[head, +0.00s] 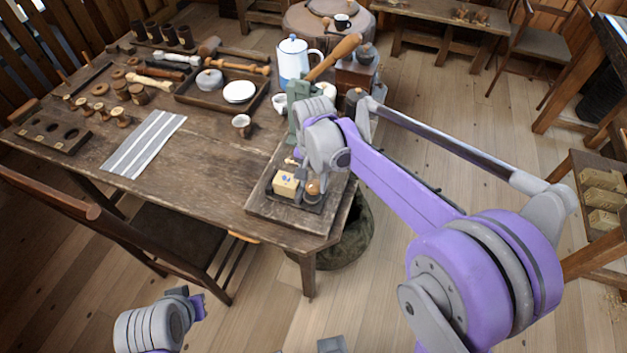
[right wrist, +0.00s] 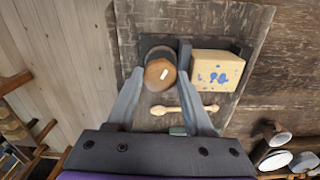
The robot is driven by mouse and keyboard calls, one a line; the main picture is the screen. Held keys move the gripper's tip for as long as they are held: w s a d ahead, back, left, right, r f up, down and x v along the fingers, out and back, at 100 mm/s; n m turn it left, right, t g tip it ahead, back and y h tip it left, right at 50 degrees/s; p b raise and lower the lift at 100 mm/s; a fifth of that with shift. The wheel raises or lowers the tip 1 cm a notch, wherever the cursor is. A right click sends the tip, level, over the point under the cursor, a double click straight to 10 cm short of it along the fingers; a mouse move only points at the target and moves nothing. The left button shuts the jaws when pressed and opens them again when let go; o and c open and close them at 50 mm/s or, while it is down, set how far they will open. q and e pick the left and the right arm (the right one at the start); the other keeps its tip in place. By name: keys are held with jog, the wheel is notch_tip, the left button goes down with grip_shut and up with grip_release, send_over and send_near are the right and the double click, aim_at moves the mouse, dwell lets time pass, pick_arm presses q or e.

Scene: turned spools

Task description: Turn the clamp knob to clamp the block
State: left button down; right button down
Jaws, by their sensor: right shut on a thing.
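The clamp knob (right wrist: 160,73) is a round brown wooden knob with a pale mark on its face. It also shows in the head view (head: 313,187). My right gripper (right wrist: 160,80) is shut on the knob, one finger on each side. The yellowish block (right wrist: 217,70) with blue spots lies right of the knob, beside the clamp's dark jaw (right wrist: 185,54); I cannot tell whether they touch. In the head view the block (head: 285,184) sits on the clamp near the table corner. My left gripper (head: 192,298) is low at the left, away from the table; its fingers are unclear.
A small turned wooden piece (right wrist: 185,108) lies near the clamp. A striped cloth (head: 145,143), a small cup (head: 241,125) and a tray (head: 205,103) are farther left. The table's middle is clear.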

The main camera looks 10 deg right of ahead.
jog(key=shift+c, duration=1.5)
grip_release()
